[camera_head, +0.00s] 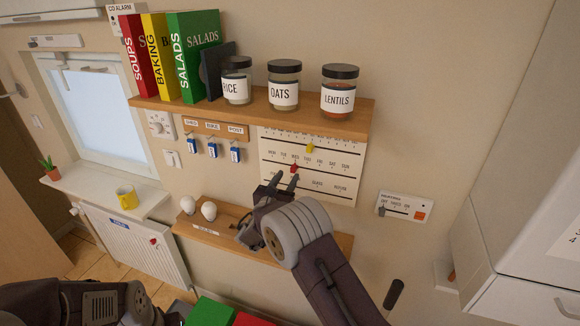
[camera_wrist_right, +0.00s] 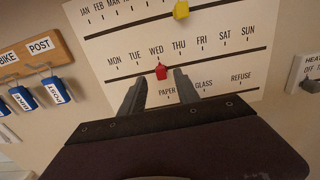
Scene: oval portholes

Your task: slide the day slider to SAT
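A white calendar board (camera_head: 342,180) hangs on the wall under the shelf, with dark slots. The red day slider (camera_wrist_right: 161,72) sits on the day row just below WED; it also shows in the head view (camera_head: 293,168). SAT stands further right on that row, before SUN. My right gripper (camera_head: 285,181) is open in front of the board. In the right wrist view its fingertips (camera_wrist_right: 158,80) stand either side of the red slider, with gaps. I cannot tell whether they reach around it in depth. My left arm shows at the bottom left; its gripper is out of view.
A yellow slider (camera_wrist_right: 181,9) sits on the month row above. A shelf (camera_head: 330,120) with jars and books juts out over the board. A lower ledge (camera_head: 225,230) holds two white round objects. A heating panel (camera_head: 404,206) is to the right.

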